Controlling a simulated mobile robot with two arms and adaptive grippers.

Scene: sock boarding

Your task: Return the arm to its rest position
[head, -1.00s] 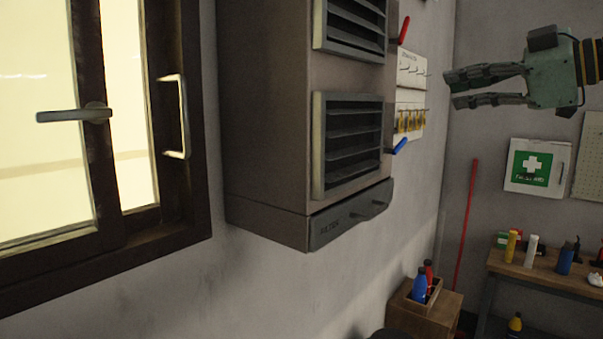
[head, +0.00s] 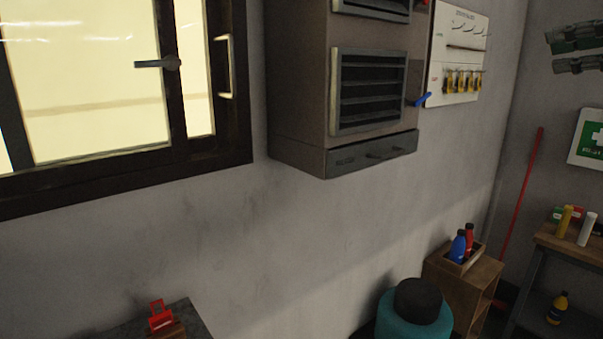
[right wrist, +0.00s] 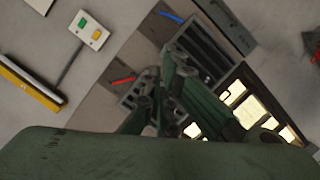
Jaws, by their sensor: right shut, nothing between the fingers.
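My right gripper (head: 552,52) shows at the upper right edge of the head view, cut off by the picture edge. Its dark fingers point left, in the air in front of the grey wall, and hold nothing. In the right wrist view its fingers (right wrist: 165,95) are close together and empty, with the wall cabinet behind them. My left gripper is in neither view.
A vented wall cabinet (head: 295,95) hangs beside a window (head: 90,85). A wooden stand with bottles (head: 465,270), a teal and black round object (head: 415,310) and a workbench (head: 570,245) stand below. A red pole (head: 522,190) leans near the corner.

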